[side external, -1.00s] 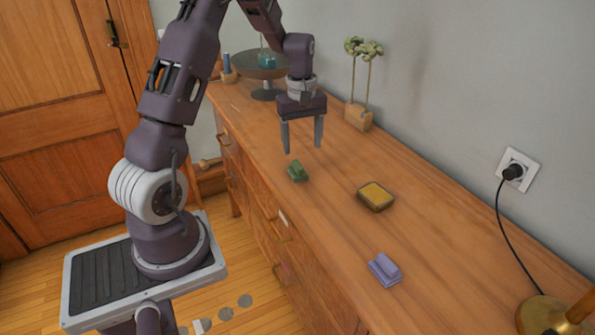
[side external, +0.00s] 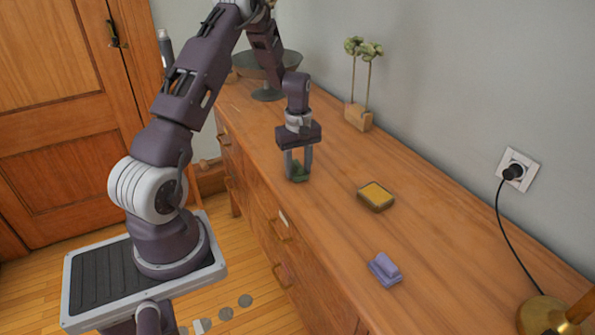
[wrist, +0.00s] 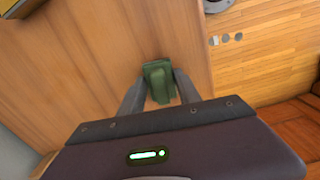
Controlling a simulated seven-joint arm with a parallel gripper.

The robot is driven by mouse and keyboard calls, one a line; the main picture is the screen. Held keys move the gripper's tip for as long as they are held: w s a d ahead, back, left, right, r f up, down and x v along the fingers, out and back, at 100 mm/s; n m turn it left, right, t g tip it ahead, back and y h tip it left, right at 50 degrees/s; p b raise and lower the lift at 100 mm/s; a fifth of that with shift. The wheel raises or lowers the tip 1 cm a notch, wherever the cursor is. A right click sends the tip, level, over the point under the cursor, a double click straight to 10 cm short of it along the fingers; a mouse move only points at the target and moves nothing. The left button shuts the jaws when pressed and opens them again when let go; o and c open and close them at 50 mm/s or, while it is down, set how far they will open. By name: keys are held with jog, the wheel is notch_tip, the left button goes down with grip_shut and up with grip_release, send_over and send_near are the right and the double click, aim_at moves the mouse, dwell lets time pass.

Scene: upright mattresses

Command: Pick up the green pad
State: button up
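The green pad (side external: 297,172) is a small block with a raised part, on the wooden sideboard near its front edge. My gripper (side external: 298,176) is down at the pad, with one finger on either side of it. In the wrist view the green pad (wrist: 158,82) lies between the two grey fingertips (wrist: 160,80), and I see no clear gap at either side. The fingers look closed on it. The pad appears to be still at the sideboard's surface; its lower part is partly hidden by the fingers.
A yellow-topped pad (side external: 376,196) and a purple pad (side external: 385,269) lie farther along the sideboard (side external: 330,235). A wooden block with plant stems (side external: 358,116) and a dark pedestal bowl (side external: 266,70) stand behind. A brass lamp base (side external: 545,315) is at the near right.

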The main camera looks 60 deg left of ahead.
aim_at(298, 164)
grip_shut()
notch_tip(298, 164, up, 10)
jog(key=shift+r, duration=0.1)
jog(key=shift+o, duration=1.4)
grip_release()
grip_shut()
